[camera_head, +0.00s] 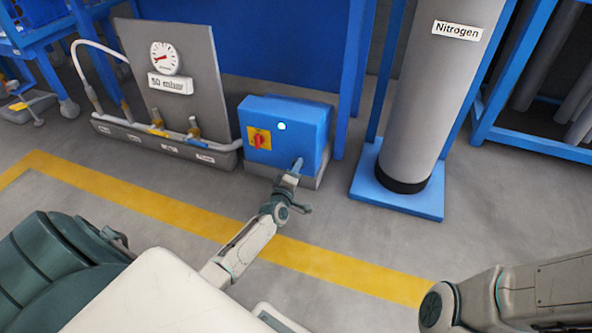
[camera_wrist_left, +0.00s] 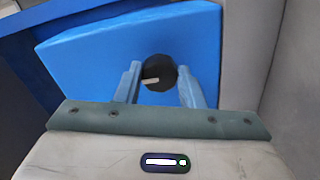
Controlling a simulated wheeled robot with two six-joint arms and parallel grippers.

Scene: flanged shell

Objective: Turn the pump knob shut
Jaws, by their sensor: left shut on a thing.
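The pump is a blue box (camera_head: 308,125) on a pale base, with a red and yellow switch and a lit light on its front. It fills the back of the left wrist view (camera_wrist_left: 85,62). The black round pump knob (camera_wrist_left: 158,74) has a white mark pointing left in that view. My left gripper (camera_head: 297,164) is at the box's lower right front and hides the knob in the head view. In the left wrist view its two fingers (camera_wrist_left: 158,82) are on either side of the knob, shut on it. My right arm shows at the lower right; its gripper is out of view.
A grey panel with a gauge (camera_head: 165,58) and a "50 mbar" label stands left of the pump, with white hoses and valves (camera_head: 193,127) on its base. A grey Nitrogen cylinder (camera_head: 428,100) stands on a blue plate at right. The floor with the yellow line (camera_head: 120,192) is clear.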

